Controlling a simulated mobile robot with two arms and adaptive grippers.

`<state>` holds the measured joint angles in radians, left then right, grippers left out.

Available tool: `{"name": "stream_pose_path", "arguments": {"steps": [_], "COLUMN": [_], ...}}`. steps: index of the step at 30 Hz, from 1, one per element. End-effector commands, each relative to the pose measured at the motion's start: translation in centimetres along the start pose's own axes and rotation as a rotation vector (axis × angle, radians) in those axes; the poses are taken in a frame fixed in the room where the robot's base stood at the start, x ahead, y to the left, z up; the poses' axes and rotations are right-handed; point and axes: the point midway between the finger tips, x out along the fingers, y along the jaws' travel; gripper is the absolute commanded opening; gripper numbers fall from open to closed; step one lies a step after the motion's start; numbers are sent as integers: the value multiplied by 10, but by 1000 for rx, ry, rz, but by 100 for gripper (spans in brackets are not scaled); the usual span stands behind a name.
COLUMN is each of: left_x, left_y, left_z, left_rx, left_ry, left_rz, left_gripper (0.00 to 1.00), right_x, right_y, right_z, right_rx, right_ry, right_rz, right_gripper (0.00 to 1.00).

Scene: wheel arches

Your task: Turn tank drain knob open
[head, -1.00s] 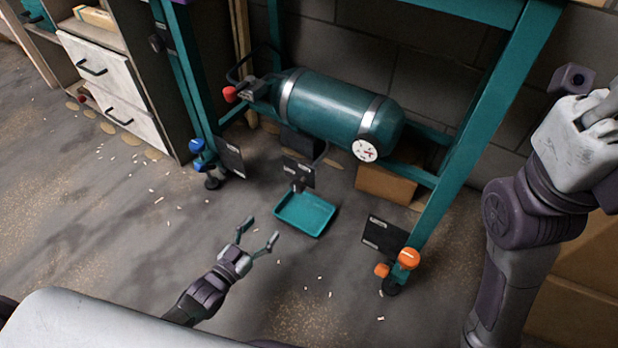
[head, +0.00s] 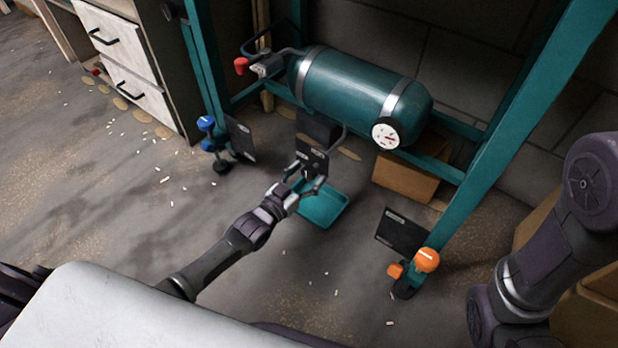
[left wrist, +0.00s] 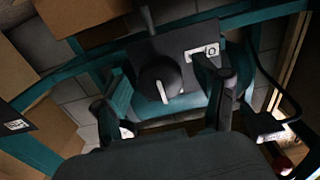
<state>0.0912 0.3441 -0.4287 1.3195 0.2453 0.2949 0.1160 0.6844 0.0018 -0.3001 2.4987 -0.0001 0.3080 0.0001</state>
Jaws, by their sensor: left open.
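The drain knob is a dark round knob (left wrist: 160,78) with a white pointer mark, on a black labelled plate (left wrist: 190,42) below the tank. In the left wrist view the white mark points roughly downward. In the head view the plate (head: 318,152) hangs over the teal tray, and the gripper largely hides the knob. The green tank (head: 345,92) lies on its side under the bench. My left gripper (head: 305,180) is open, its fingers on either side of the knob; I cannot tell whether they touch it. My right gripper is out of view.
A teal tray (head: 322,212) sits on the floor under the plate. Other controls are a red handle (head: 241,66), blue knobs (head: 206,124) and orange knobs (head: 426,259). A pressure gauge (head: 386,134) is on the tank's end. A cardboard box (head: 408,178) stands behind.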

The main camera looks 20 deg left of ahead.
Motion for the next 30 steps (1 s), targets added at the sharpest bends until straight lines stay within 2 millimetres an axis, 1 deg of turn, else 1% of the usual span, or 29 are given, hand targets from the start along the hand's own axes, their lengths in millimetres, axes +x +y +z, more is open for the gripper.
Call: {"name": "stream_pose_path", "arguments": {"steps": [1,4,12,23,30], "left_x": [4,8,9,9,9], "left_y": [0,0,0,0,0], "left_z": [1,0,0,0,-1], "left_rx": [0,-1,-1,0,-19], "left_ry": [1,0,-1,-1,-1], "left_rz": [0,0,0,0,0], "left_gripper": [72,72,72,12,12], "right_x": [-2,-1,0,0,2], "right_y": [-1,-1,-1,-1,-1], "right_z": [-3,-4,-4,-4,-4], "right_rx": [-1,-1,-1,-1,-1], "right_ry": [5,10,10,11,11], "right_rz": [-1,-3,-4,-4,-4], "right_gripper": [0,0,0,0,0]}}
